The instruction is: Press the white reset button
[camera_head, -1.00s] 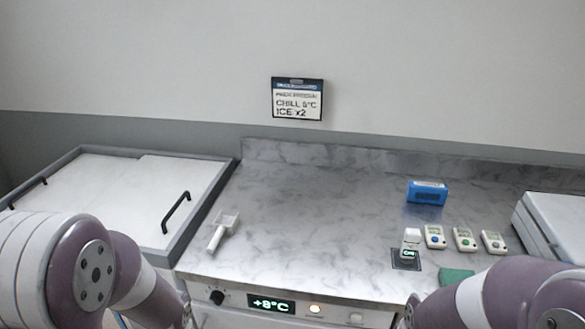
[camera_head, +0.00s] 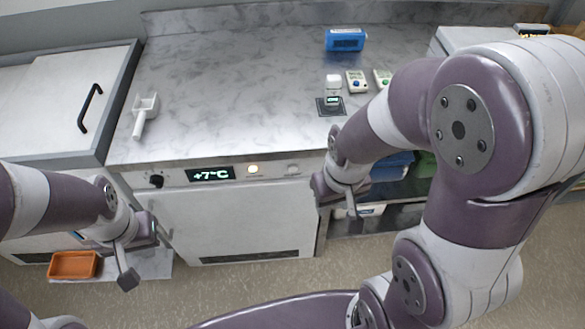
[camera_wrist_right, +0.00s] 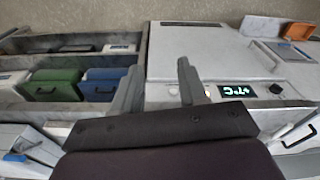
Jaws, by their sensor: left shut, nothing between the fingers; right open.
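The panel on the white cabinet front has a pale round button (camera_head: 292,169) at its right. A lit, yellowish-white button (camera_head: 253,170) is left of it, beside the display (camera_head: 210,174) reading +7°C. Which one is the reset button I cannot read. The display also shows in the right wrist view (camera_wrist_right: 238,91). My right gripper (camera_head: 350,207) hangs in front of the cabinet, right of and below the panel, apart from it. Its two spread fingers (camera_wrist_right: 158,85) show empty in the wrist view. My left gripper (camera_head: 128,277) is shut and empty, low at the left near the orange tray.
A black knob (camera_head: 156,181) is at the panel's left. On the marble counter (camera_head: 235,75) are a white scoop (camera_head: 146,112), a small white device (camera_head: 333,88) and a blue box (camera_head: 345,39). An orange tray (camera_head: 75,265) is below left. Blue and green bins (camera_wrist_right: 55,85) stand beside the cabinet.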

